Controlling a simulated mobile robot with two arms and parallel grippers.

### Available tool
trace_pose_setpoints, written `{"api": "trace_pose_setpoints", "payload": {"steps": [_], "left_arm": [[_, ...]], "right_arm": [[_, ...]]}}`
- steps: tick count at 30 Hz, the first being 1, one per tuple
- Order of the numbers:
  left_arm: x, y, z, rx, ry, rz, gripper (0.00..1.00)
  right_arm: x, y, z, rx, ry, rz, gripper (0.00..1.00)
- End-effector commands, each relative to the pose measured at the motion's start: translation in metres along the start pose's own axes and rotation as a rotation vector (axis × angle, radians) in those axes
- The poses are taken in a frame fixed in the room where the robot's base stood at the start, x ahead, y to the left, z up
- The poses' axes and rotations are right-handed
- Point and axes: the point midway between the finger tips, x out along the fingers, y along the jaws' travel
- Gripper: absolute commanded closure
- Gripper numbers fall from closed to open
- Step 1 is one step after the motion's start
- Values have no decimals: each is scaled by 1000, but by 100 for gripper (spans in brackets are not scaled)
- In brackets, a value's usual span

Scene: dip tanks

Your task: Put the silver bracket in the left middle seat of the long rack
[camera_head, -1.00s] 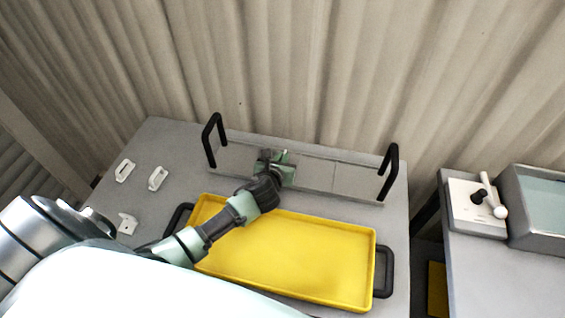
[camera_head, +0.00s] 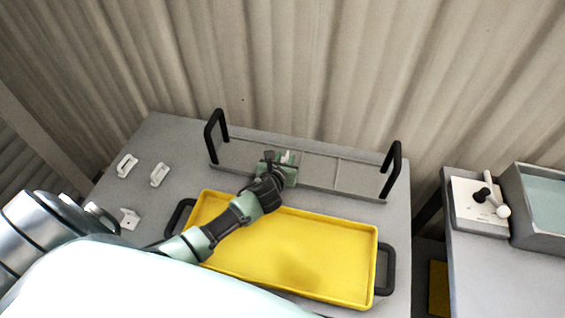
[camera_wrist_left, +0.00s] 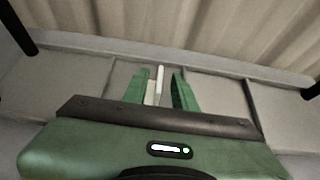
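The long grey rack (camera_head: 317,171) lies along the back of the table, with upright black handles and thin dividers between its seats. My left gripper (camera_head: 281,160) is over the second seat from the left. In the left wrist view its two green fingers (camera_wrist_left: 161,75) stand apart on either side of a thin pale upright piece, the silver bracket (camera_wrist_left: 159,83). A narrow gap shows between the bracket and the right finger. The bracket's lower end is hidden, so I cannot tell how deep it sits. My right gripper is not in view.
A yellow tray (camera_head: 330,262) with black handles lies in front of the rack, partly under my left arm. Several white pieces, one of them a bracket (camera_head: 130,218), lie at the table's left. Another table with a switch box (camera_head: 478,207) and tank (camera_head: 543,205) stands right.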

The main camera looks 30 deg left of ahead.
Motion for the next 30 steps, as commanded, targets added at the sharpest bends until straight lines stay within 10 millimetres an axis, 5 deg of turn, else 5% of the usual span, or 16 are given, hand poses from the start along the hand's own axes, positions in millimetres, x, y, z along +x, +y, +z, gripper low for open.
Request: {"api": "trace_pose_setpoints", "payload": {"steps": [18, 30], "left_arm": [[-103, 0, -1, 0, 0, -1, 73], [-120, 0, 0, -1, 0, 1, 73]], "right_arm": [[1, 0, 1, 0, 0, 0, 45], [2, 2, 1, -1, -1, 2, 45]]}}
